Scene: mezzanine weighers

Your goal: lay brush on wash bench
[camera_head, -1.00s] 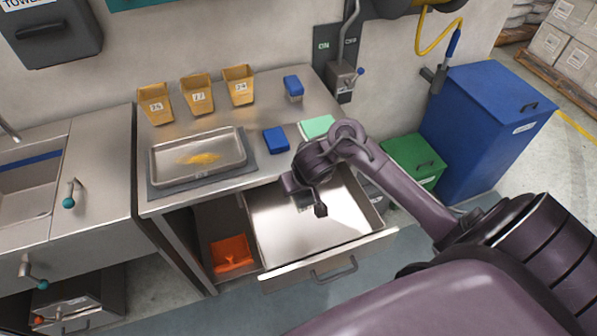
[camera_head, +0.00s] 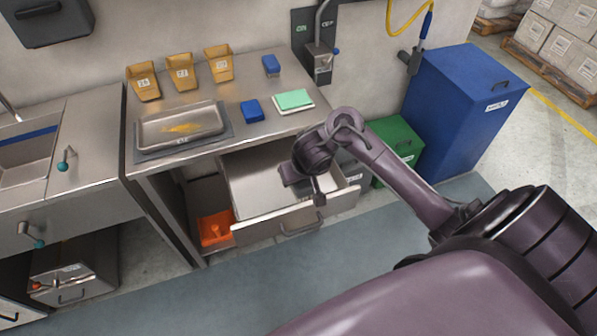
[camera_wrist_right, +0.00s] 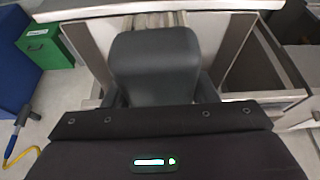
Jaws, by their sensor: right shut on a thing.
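My right gripper (camera_head: 318,195) points down at the front right of the open drawer (camera_head: 263,193), by the top edge of its front panel. It is shut, but what it holds is hidden by the hand and too small to make out. In the right wrist view the dark hand body fills the middle and hides the fingertips. I cannot pick out a brush for certain. A steel bench (camera_head: 263,140) stands above the drawer, and a sink bench (camera_head: 95,135) stands at the left. I cannot tell which is the wash bench. My left gripper is not in view.
The steel bench holds numbered yellow tubs (camera_head: 180,72), a tray (camera_head: 150,135), blue blocks (camera_head: 252,111) and a mint-green slab (camera_head: 293,99). An orange dustpan (camera_head: 215,230) lies below. Green (camera_head: 400,145) and blue bins (camera_head: 460,110) stand right. Floor in front is clear.

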